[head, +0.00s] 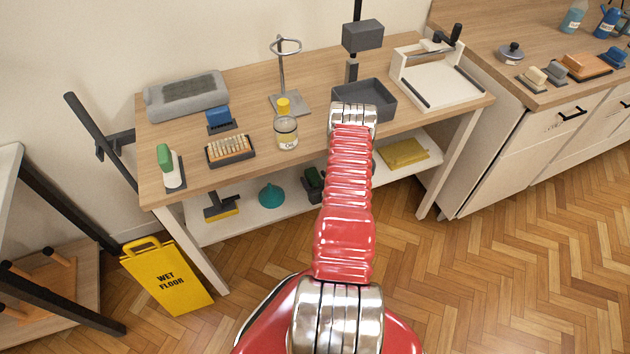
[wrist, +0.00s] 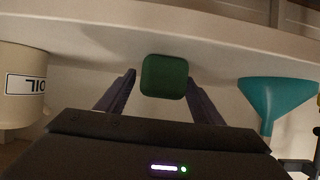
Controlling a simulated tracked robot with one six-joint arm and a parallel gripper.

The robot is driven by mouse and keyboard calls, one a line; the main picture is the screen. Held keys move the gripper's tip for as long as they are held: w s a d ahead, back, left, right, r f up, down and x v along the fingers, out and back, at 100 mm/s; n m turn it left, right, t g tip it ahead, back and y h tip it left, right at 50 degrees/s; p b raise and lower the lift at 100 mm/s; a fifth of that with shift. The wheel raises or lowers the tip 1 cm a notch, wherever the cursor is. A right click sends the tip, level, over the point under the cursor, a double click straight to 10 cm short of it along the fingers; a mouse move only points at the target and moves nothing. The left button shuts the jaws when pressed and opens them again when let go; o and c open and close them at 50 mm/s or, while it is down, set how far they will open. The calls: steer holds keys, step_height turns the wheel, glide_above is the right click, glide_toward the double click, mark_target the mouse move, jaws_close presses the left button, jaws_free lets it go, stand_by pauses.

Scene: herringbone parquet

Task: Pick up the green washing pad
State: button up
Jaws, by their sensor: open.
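The green washing pad (wrist: 164,76) shows in the wrist view as a dark green rounded square in the middle, in front of a pale surface. My gripper (wrist: 161,80) is open, with one dark finger on each side of the pad in the picture. Small gaps show beside the pad. I cannot tell whether the fingertips reach it in depth. In the head view a dark green item (head: 313,179) on the lower shelf, beside the teal funnel, looks like this pad, partly hidden by my arm.
The teal funnel (wrist: 273,100) is right of the pad in the wrist view, and a cream oil container (wrist: 20,90) is left. The workbench top (head: 240,90) overhangs the lower shelf (head: 245,222). A yellow folded cloth (head: 403,153) lies on that shelf. Another green-and-white item (head: 165,158) stands on top.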

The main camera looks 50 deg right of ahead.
stand_by(0.4)
steer(key=c, duration=1.1)
